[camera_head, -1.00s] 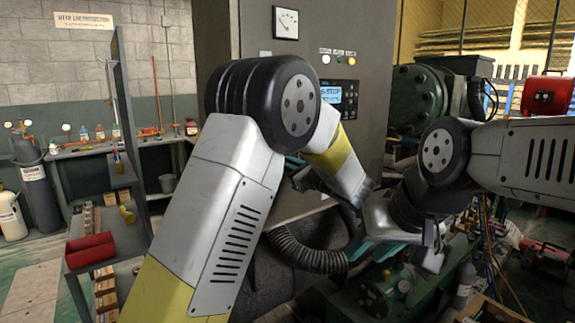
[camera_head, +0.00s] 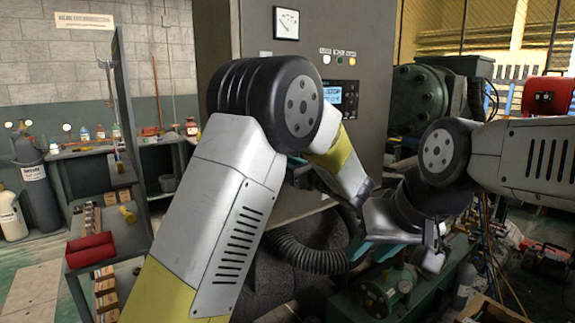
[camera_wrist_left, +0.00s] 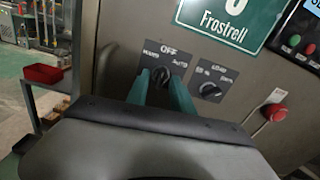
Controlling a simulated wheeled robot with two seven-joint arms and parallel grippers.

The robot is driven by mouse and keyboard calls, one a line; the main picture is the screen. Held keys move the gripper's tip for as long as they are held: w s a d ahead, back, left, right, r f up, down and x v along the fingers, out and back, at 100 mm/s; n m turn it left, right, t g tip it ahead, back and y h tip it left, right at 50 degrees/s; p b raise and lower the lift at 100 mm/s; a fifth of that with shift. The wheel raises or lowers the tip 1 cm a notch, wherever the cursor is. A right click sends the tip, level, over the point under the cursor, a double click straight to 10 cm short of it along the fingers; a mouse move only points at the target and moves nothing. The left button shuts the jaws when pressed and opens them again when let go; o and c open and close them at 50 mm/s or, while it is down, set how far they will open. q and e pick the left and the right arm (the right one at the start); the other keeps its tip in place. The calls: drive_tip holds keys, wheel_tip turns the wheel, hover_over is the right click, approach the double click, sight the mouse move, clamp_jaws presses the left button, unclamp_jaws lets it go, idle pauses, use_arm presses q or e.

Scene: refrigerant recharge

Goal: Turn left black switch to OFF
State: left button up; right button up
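The left black switch (camera_wrist_left: 160,76) is a round black knob on a dark label plate of the grey cabinet panel, with OFF printed above it and other positions at either side. It shows in the left wrist view; its exact pointer direction is hard to read. My left gripper (camera_wrist_left: 161,84) has its two teal fingers on either side of this knob, which fills the space between the tips. In the head view my left gripper is mostly hidden behind its own arm. My right gripper (camera_head: 397,252) hangs open and empty, low in front of the cabinet.
A second black knob (camera_wrist_left: 210,90) sits just right of the left one. A red emergency button (camera_wrist_left: 275,112) is further right. A ribbed hose (camera_head: 305,258) and green machinery (camera_head: 400,290) lie below. A shelf with a red bin (camera_head: 90,250) stands at the left.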

use_arm(q)
drive_tip(key=v, duration=0.9)
idle(0.3)
drive_tip(key=s+a+f+n+g+h, duration=0.15)
drive_tip(key=s+a+n+g, duration=0.35)
drive_tip(key=a, duration=0.5)
drive_tip(key=s+a+f+n+g+h, duration=0.1)
drive_tip(key=s+a+f+n+g, duration=0.35)
drive_tip(key=a, duration=0.55)
drive_tip(key=s+r+n+t+h, duration=0.1)
drive_tip(key=s+n+h, duration=0.9)
drive_tip(key=s+n, duration=0.7)
drive_tip(key=shift+s+r+n, duration=0.25)
drive_tip(key=shift+s+n, duration=0.1)
drive_tip(key=shift+s, duration=0.35)
